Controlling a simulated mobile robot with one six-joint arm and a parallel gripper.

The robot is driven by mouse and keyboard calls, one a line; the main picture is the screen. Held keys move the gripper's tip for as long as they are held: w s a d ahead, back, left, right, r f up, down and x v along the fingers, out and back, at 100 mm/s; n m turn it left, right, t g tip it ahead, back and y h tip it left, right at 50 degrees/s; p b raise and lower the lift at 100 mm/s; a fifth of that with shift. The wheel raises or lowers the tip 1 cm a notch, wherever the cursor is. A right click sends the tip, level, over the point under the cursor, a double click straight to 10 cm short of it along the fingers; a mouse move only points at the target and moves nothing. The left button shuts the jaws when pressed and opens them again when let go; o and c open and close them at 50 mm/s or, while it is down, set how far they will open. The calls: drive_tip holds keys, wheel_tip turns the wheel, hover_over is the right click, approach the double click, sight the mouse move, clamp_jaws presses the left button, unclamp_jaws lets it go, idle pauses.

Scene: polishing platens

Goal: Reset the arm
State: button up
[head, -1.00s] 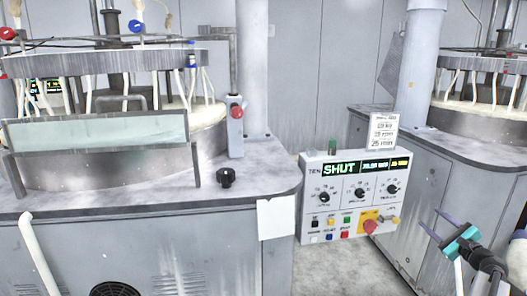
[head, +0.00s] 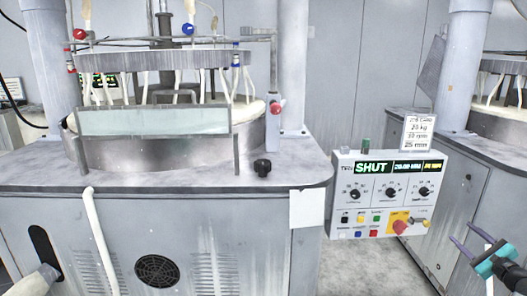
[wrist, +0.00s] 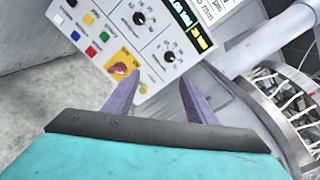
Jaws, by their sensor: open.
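My gripper (head: 472,243) is at the lower right in the head view, with a teal body and two thin purple fingers. In the wrist view my gripper (wrist: 155,98) shows its fingers spread apart with nothing between them. Beyond the fingertips is the control panel (wrist: 150,35), seen tilted, with its red knob on a yellow plate near the left finger. In the head view the control panel (head: 388,195) stands left of my gripper, apart from it in the picture. Its display reads SHUT.
A polishing machine (head: 160,185) with a round platen and clear guard fills the left. A second machine (head: 445,170) stands at the right, behind my gripper. A small sign (head: 418,130) stands above the panel. Grey floor (head: 350,265) shows between the machines.

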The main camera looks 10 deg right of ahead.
drive_tip(key=w+a+f+n+g+y+p, duration=0.2)
drive_tip(key=w+a+f+n+g+y, duration=0.15)
drive_tip(key=a+f, duration=0.75)
drive_tip(key=s+a+f+n+g+y+p, duration=0.1)
drive_tip(key=a+f+n+g, duration=0.2)
drive_tip(key=a+f, duration=0.55)
drive_tip(key=s+a+f+n+g+y+p, duration=0.1)
drive_tip(key=a+f+n+g, duration=0.2)
drive_tip(key=a, duration=1)
drive_tip(key=s+a+f+n+g+y+p, duration=0.1)
drive_tip(key=a+f+n+g+p, duration=0.15)
drive_tip(key=a+f, duration=0.65)
drive_tip(key=s+a+f+n+g+p, duration=0.1)
drive_tip(key=s+a+f+n+g, duration=0.25)
drive_tip(key=s+a, duration=0.4)
drive_tip(key=s+a+f+n+g+p, duration=0.1)
drive_tip(key=s+a+f+n+g, duration=0.25)
drive_tip(key=s+a, duration=0.4)
drive_tip(key=s+a+f+n+g+h+p, duration=0.1)
drive_tip(key=s+n+g+h, duration=0.1)
drive_tip(key=s, duration=0.7)
drive_tip(key=s+a+f+n+g+h+p, duration=0.1)
drive_tip(key=s+a+n+g+h+p, duration=0.1)
drive_tip(key=s+n+h, duration=0.2)
drive_tip(key=s+n, duration=0.3)
drive_tip(key=s, duration=0.3)
drive_tip(key=shift+s+a+f, duration=0.15)
